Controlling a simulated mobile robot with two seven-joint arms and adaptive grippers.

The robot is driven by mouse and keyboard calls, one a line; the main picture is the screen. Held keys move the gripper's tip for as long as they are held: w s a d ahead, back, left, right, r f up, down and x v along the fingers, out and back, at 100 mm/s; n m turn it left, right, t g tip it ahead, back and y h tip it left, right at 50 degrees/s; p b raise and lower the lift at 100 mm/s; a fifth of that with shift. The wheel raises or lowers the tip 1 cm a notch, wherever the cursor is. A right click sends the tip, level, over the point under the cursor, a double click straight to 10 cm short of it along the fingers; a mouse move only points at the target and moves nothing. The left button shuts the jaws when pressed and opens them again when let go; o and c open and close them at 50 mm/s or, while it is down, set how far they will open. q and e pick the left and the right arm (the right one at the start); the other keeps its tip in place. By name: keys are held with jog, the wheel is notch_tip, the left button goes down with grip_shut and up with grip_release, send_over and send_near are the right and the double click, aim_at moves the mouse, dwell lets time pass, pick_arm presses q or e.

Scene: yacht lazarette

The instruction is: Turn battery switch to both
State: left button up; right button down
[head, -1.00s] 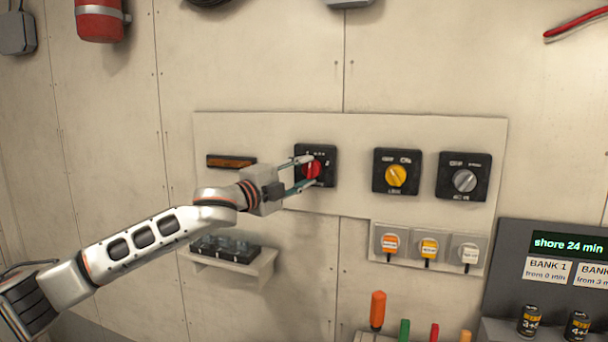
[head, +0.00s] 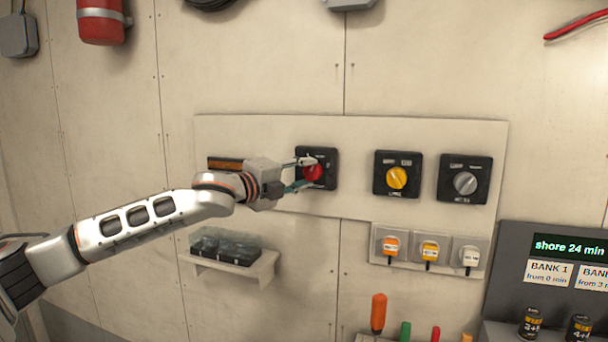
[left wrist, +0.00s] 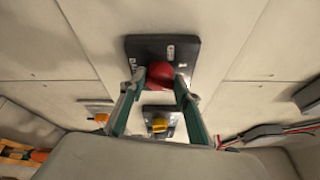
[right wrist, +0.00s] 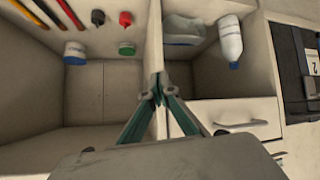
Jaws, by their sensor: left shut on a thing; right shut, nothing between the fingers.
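The battery switch with a red knob (head: 313,172) sits on a black square plate at the left of the pale wall panel. My left gripper (head: 305,174) is shut on the red knob, one finger on each side. In the left wrist view the red knob (left wrist: 160,74) shows between the fingertips, with the black plate (left wrist: 185,46) behind it. The fingers hide part of the plate's lettering, and I cannot read the knob's setting. My right gripper (right wrist: 159,92) is shut and empty, away from the panel, above open storage compartments.
A yellow-knob switch (head: 397,178) and a grey-knob switch (head: 465,181) are to the right on the same panel (head: 350,135). Tagged outlets (head: 429,247) sit below. A shelf with a clear-lidded box (head: 226,247) is under my left arm.

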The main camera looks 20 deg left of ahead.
pick_arm(q)
jog(key=o, duration=1.1)
jog(key=shift+f, duration=0.1)
jog(key=v, duration=1.2)
jog(key=shift+d, duration=0.1)
